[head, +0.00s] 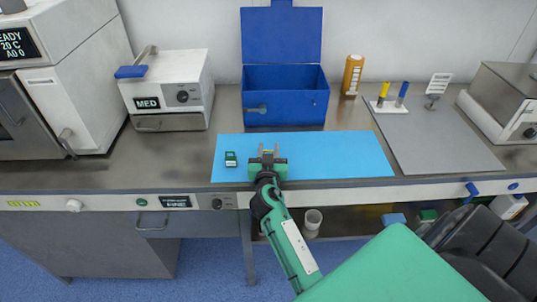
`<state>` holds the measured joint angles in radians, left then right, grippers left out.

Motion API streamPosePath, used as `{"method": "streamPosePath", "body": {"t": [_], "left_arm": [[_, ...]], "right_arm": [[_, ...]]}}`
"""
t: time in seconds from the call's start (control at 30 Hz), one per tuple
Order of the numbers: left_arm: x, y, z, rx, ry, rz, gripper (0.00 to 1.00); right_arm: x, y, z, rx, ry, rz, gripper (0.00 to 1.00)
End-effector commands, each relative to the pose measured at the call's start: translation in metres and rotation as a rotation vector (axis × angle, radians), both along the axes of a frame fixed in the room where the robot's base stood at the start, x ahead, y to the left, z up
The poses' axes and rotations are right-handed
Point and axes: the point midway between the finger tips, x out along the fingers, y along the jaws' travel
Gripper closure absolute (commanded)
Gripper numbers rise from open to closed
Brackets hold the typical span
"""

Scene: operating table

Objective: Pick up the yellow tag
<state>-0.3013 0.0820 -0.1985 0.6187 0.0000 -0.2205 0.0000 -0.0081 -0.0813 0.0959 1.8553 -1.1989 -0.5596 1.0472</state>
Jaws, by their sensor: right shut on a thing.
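My right gripper (268,150) reaches over the light blue mat (335,155), its two fingertips pointing toward the back of the table. It is shut on a small yellowish thing between the fingers, which looks like the yellow tag (268,153). The tag is mostly hidden by the gripper, and I cannot tell whether it touches the mat. My left gripper is not in view.
A small green and black item (231,159) lies on the mat left of the gripper. An open blue box (285,108) stands behind the mat. An orange bottle (352,75), a grey mat (440,140) and a MED box (168,92) stand around. The mat's right part is clear.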

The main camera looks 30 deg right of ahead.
Motion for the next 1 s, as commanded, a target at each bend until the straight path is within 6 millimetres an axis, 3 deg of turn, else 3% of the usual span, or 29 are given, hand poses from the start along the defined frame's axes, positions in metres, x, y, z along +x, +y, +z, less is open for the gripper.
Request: {"method": "streamPosePath", "body": {"t": [0.17, 0.37, 0.8, 1.0], "left_arm": [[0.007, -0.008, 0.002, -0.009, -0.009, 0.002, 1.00], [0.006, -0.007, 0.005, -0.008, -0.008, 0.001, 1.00], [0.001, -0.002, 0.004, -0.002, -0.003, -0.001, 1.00], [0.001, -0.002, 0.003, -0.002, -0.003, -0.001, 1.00]], "right_arm": [[0.000, 0.000, 0.012, 0.001, -0.004, -0.001, 0.90], [0.000, 0.000, 0.044, 0.001, -0.007, -0.001, 0.90], [0.000, 0.000, 0.158, 0.001, -0.008, 0.001, 0.90], [0.000, 0.000, 0.189, 0.002, -0.005, 0.000, 0.90]]}}
